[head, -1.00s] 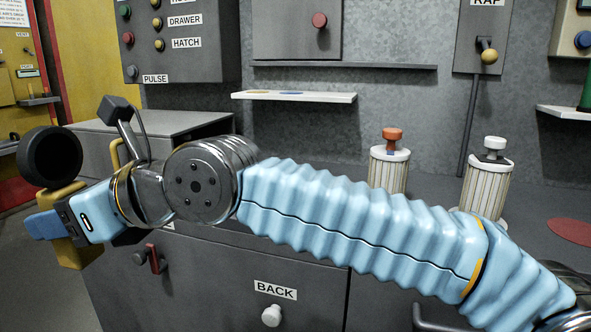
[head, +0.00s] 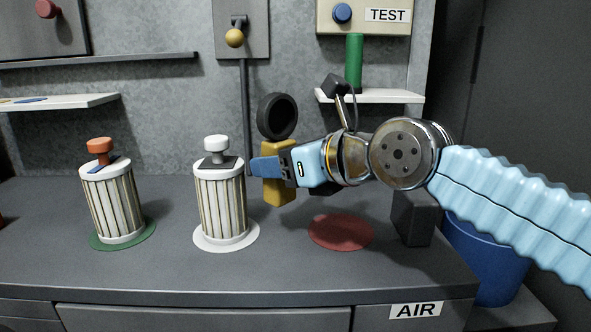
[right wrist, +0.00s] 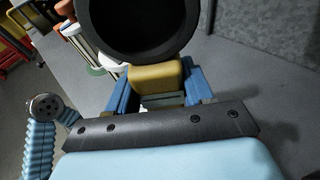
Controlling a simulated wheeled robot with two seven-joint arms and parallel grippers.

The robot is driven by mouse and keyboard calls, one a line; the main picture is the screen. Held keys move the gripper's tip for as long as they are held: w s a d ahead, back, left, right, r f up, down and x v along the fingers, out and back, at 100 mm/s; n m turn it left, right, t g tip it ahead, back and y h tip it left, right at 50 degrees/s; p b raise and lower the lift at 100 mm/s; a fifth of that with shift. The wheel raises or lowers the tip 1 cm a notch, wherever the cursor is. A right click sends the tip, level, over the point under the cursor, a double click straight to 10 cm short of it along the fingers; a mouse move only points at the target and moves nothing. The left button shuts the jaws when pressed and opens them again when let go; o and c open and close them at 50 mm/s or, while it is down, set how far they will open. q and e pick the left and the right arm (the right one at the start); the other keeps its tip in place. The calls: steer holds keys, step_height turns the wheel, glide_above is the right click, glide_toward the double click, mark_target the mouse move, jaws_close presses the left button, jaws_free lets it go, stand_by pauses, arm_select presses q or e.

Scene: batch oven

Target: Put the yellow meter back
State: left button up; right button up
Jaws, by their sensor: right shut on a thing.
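The yellow meter has a yellow block body (head: 280,198) and a round black dial (head: 277,116) above it. My right gripper (head: 270,170) comes in from the right and is shut on the yellow body, with blue fingers on its sides. In the head view the meter is held upright in front of the grey wall, just right of the white-capped canister (head: 221,204). In the right wrist view the yellow body (right wrist: 156,76) sits between the blue fingers, and the black dial (right wrist: 135,22) hides much behind it. My left gripper is not in view.
A white shelf (head: 70,106) with a blue mark is at left. Another shelf (head: 398,97) holds a green cylinder (head: 354,62) under the TEST box. An orange-capped canister (head: 112,206) stands on the counter. A red disc (head: 341,232) lies bare beside a dark block (head: 412,216).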

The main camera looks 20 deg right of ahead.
steer(key=w+d, duration=0.4)
steer(key=w, duration=1)
steer(key=f+b, duration=0.2)
steer(key=f, duration=0.1)
steer(key=f+b, duration=0.2)
steer(key=f, duration=0.1)
steer(key=shift+w+d+f, duration=0.1)
steer(key=shift+d+f, duration=0.1)
steer(key=shift+f, duration=0.2)
steer(key=shift+w+f, duration=0.2)
steer(key=shift+r, duration=0.15)
steer(key=o, duration=0.7)
steer(key=shift+f, duration=0.2)
steer(key=o, duration=0.4)
steer(key=shift+o, duration=0.2)
